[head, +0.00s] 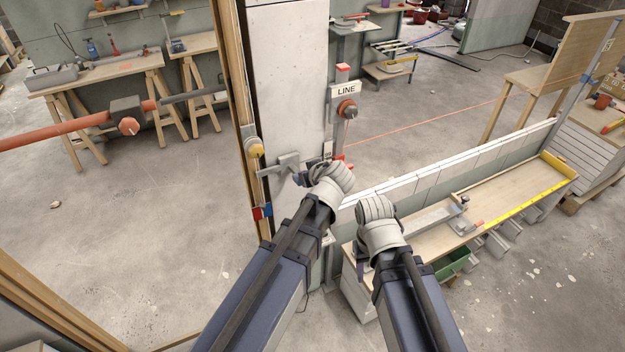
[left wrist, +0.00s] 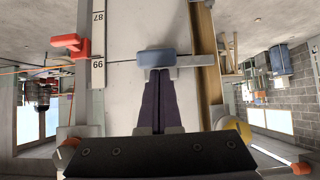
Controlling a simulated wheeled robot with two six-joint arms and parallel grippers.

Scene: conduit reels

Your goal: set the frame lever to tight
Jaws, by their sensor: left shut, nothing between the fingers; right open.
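A grey bar with a blue-grey block (left wrist: 156,58), probably the frame lever, lies across the white panel from its wooden frame edge. It also shows in the head view (head: 287,164), running about level from the frame post. No "tight" marking is readable. My left gripper (left wrist: 160,76) is shut and empty, with its dark fingertips right at the block; whether they touch it I cannot tell.
A yellow knob (head: 256,149) sits above the bar on the frame, with a red and blue marker (head: 262,212) below. A red handle (left wrist: 70,42) is beside the numbered scale. A LINE knob (head: 347,109) is higher up. A low workbench (head: 520,190) stands right.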

